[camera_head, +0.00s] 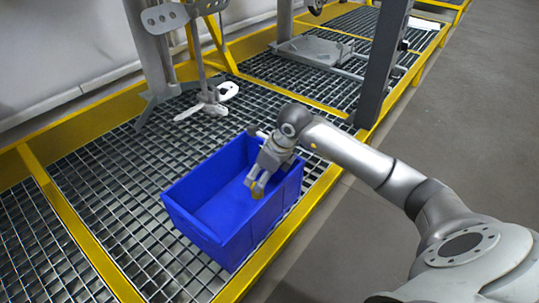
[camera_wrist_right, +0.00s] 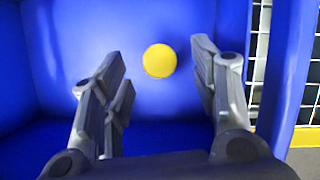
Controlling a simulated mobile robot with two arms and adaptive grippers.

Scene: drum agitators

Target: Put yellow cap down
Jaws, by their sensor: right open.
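The yellow cap (camera_wrist_right: 159,61) shows in the right wrist view as a round disc against the blue inside of the bin. It lies between and just beyond my fingertips, apart from both. My right gripper (camera_head: 257,188) is over the blue bin (camera_head: 185,215) and reaches down into it. In the head view the cap cannot be made out clearly near the fingertips. My left gripper is not in view.
The bin stands on a metal grating (camera_head: 110,190) with yellow frame edges (camera_head: 85,235). A drum agitator (camera_head: 207,98) with a grey shaft stands behind it. A grey post (camera_head: 383,65) rises at the back right. Grey floor (camera_head: 450,130) lies open to the right.

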